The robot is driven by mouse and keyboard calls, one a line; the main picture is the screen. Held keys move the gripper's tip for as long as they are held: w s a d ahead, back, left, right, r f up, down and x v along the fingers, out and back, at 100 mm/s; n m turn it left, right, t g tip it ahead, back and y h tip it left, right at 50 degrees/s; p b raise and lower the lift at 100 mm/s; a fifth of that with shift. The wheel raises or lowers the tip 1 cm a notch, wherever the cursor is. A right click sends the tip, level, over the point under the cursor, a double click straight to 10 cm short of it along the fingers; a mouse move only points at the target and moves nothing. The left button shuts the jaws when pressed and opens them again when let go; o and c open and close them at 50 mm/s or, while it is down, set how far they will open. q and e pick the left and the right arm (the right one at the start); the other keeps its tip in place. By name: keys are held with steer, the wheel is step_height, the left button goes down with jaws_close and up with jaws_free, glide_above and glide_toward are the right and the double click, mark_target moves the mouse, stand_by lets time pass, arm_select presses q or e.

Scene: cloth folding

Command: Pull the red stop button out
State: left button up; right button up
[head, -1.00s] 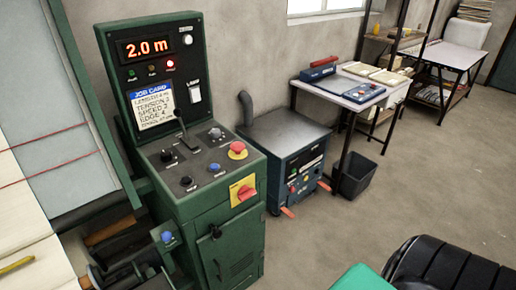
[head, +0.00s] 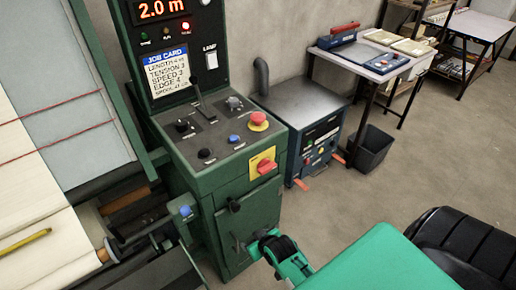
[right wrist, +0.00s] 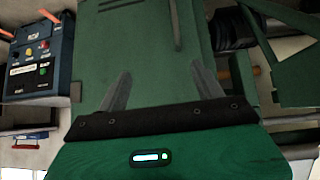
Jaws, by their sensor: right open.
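The red stop button (head: 258,119) is a red mushroom head on a yellow ring, on the sloped top of the green control console (head: 215,190). A red rotary knob on a yellow plate (head: 262,164) sits below it on the console's front. My right gripper (head: 263,243) is low in front of the cabinet, below and apart from the button. In the right wrist view its two fingers (right wrist: 160,78) are spread and empty, with a green panel beyond them. The button is not seen in that view. My left gripper is not in view.
Blue, white and black knobs and a lever surround the button. A blue machine (head: 306,125) stands right of the console, with a black bin (head: 371,150) and a table (head: 349,62) beyond. A loom-like frame (head: 60,110) is at left.

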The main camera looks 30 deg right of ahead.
steer(key=w+d+r+t, duration=0.2)
steer(key=w+r, duration=0.1)
steer(key=r, duration=0.8)
steer(key=m+t+h, duration=0.4)
steer(key=t+h, duration=0.2)
steer(key=t, duration=0.1)
glide_toward(258, 115)
arm_select(q)
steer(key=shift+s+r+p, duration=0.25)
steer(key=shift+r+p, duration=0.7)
steer(key=shift+p, duration=0.1)
arm_select(e)
steer(key=x, duration=1)
steer(key=shift+f, duration=0.4)
steer(key=shift+c, duration=0.2)
